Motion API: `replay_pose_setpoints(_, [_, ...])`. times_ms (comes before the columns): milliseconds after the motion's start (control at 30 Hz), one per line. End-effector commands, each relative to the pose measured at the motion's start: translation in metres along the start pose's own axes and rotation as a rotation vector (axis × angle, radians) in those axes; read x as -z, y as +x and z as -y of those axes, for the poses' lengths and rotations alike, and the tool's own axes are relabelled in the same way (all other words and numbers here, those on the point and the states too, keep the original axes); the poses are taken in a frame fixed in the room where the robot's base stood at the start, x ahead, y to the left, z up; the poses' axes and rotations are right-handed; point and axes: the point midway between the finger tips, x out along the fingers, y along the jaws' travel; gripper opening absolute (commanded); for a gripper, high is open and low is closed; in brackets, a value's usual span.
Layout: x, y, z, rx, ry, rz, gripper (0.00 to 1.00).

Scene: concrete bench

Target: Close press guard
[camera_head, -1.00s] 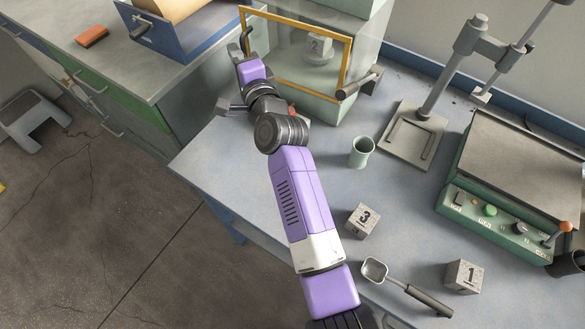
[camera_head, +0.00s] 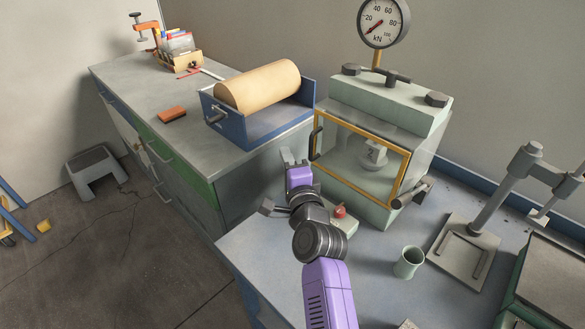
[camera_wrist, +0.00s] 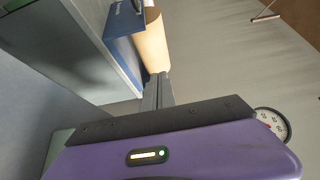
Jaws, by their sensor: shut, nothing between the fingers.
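The press (camera_head: 392,100) is a pale green machine with a round gauge (camera_head: 383,22) on top. Its guard (camera_head: 402,178), a clear pane in a yellow frame, stands across the chamber front and looks flush or nearly so; I cannot tell if it is fully seated. A dark handle (camera_head: 315,140) is at the guard's left edge. My gripper (camera_head: 294,157) is shut and empty, just left of the guard's handle; contact is not clear. The wrist view also shows its closed fingers (camera_wrist: 158,90).
A red button box (camera_head: 340,215) stands right beside my wrist. A green cup (camera_head: 408,262) and a grey stand (camera_head: 468,250) are on the bench to the right. A cabinet at left carries a blue roll holder (camera_head: 240,125) and an orange-red block (camera_head: 172,114).

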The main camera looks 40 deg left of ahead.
Motion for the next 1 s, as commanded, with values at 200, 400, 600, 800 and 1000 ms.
replay_pose_setpoints(200, [-0.028,-0.010,0.002,-0.001,0.000,0.002,0.00])
replay_pose_setpoints(400, [-0.056,-0.020,0.003,0.000,0.001,0.003,0.00])
replay_pose_setpoints(600, [-0.081,-0.029,0.002,0.000,0.001,0.003,0.00])
replay_pose_setpoints(800, [-0.092,-0.033,0.001,0.001,0.001,0.000,0.00])
replay_pose_setpoints(1000, [-0.094,-0.035,0.000,0.000,0.000,0.000,0.00])
